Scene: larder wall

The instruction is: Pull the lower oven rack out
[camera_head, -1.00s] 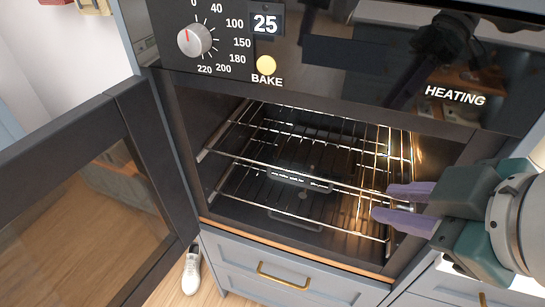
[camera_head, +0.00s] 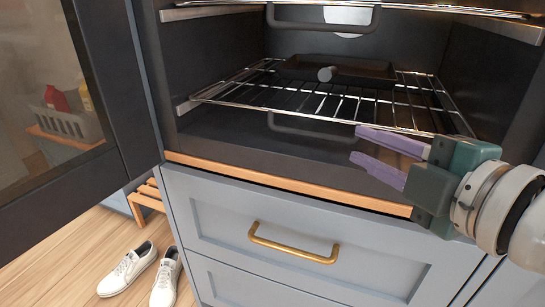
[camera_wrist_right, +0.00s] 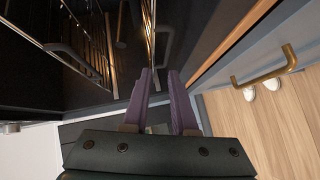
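The lower oven rack (camera_head: 225,92) is a wire grid inside the open oven. A dark handle loop (camera_head: 285,126) hangs from its front bar, and a black pan (camera_head: 365,72) sits on it. My right gripper (camera_head: 358,145) is open and empty in front of the rack's front edge, its purple fingertips near the handle's right end. In the right wrist view the gripper (camera_wrist_right: 160,73) has a clear gap between its fingers. The rack's front bar (camera_wrist_right: 151,28) and the handle (camera_wrist_right: 166,42) lie just ahead of the tips, not between them. My left gripper is out of view.
The upper rack (camera_head: 440,9) with its own dark handle (camera_head: 325,26) is above. The oven door (camera_head: 110,90) stands open at left. Below are a wooden strip (camera_head: 250,177) and a blue drawer with a brass handle (camera_head: 292,246). White shoes (camera_head: 128,268) lie on the floor.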

